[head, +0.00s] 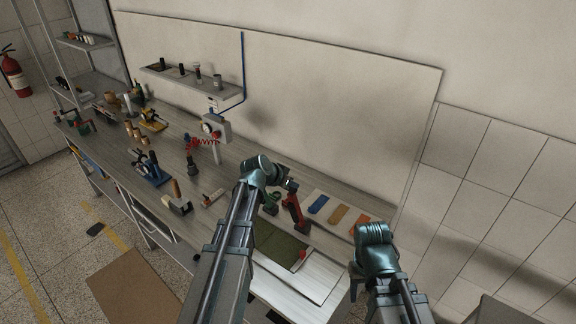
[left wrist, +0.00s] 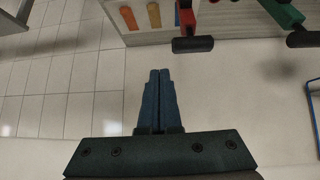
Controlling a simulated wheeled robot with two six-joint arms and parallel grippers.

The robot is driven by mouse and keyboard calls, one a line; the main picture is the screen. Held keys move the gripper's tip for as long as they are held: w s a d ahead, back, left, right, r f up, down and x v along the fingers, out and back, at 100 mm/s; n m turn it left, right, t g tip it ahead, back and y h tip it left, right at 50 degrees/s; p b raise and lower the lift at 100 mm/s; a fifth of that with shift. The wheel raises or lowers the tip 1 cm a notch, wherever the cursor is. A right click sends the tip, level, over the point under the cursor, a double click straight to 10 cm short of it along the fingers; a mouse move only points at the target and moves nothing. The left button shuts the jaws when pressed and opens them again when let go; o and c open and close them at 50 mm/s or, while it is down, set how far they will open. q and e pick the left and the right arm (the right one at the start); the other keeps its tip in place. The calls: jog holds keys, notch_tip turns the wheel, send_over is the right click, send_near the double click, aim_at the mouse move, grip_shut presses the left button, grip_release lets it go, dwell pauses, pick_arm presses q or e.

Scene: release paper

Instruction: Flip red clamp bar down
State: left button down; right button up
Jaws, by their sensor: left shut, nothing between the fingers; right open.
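The red clamp bar (head: 293,213) stands raised and slightly tilted at the right part of the bench, beside the green mat. In the left wrist view the red bar (left wrist: 187,17) comes in at the top edge and ends in a black grip (left wrist: 192,44). My left gripper (head: 291,185) is close to the top of the bar in the head view. Its blue fingers (left wrist: 159,72) are shut and empty, apart from the black grip and to its left in the wrist view. My right gripper (head: 357,268) is open at the lower right, its fingers mostly hidden.
A green bar (left wrist: 283,14) with a black grip is near the red one. Blue, tan (head: 338,214) and orange strips lie right of the red bar. A green mat (head: 279,244) lies in front.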

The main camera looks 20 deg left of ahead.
pick_arm(q)
jog(key=w+a+r+t+p, duration=0.1)
jog(key=w+a+r, duration=0.1)
jog(key=a+r, duration=0.1)
jog(key=shift+w+a+r, duration=0.35)
jog(key=shift+a+r, duration=0.05)
jog(key=shift+a, duration=0.3)
pick_arm(e)
notch_tip(320, 180, up, 2)
jog(key=shift+w+a+r, duration=0.15)
jog(key=shift+r, duration=0.05)
pick_arm(q)
jog(key=shift+f, duration=0.15)
pick_arm(e)
jog(key=shift+f, duration=0.1)
